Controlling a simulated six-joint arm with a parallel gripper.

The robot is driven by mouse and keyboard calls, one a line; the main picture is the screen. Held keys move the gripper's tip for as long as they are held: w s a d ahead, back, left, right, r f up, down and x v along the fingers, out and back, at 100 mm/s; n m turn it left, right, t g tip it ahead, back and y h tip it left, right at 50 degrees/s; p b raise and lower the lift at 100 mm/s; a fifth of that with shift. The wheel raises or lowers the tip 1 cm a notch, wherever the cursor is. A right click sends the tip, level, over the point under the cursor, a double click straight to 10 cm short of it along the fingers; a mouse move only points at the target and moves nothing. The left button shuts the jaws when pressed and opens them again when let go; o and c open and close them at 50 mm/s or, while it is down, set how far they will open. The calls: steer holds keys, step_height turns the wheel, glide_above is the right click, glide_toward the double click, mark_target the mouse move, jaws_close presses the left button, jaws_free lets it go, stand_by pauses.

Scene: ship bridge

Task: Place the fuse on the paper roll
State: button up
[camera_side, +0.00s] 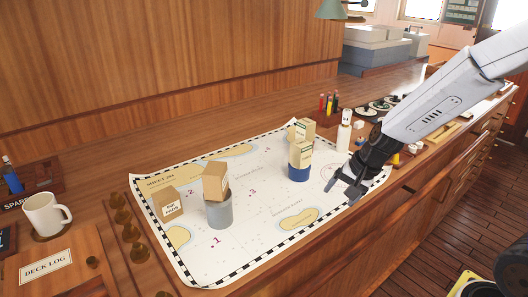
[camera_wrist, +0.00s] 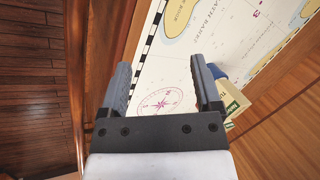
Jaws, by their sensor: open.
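My gripper (camera_side: 347,190) is open and empty above the right part of the chart, right of the blue cylinder; its two fingers also show apart in the wrist view (camera_wrist: 159,78). A grey cylinder (camera_side: 219,211) stands upright on the chart with a brown box (camera_side: 215,183) on top. A blue cylinder (camera_side: 299,173) carries a cream box with a green label (camera_side: 301,156). Another green-labelled box (camera_side: 304,128) shows above it. I cannot tell which items are the fuse and the paper roll.
The chart (camera_side: 262,222) covers the middle of the wooden counter. A white bottle (camera_side: 344,137) stands behind my gripper. A white mug (camera_side: 45,214) and brass pieces (camera_side: 130,233) are at left. A pen holder (camera_side: 328,111) is at the back. The chart's front middle is clear.

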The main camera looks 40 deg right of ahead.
steer(key=s+a+f+n+g+h, duration=0.1)
steer(key=s+a+n+h, duration=0.1)
steer(key=s+n, duration=0.6)
steer(key=shift+s+a+f+n+g, duration=0.35)
steer(key=shift+a+n, duration=0.5)
steer(key=shift+n, duration=0.95)
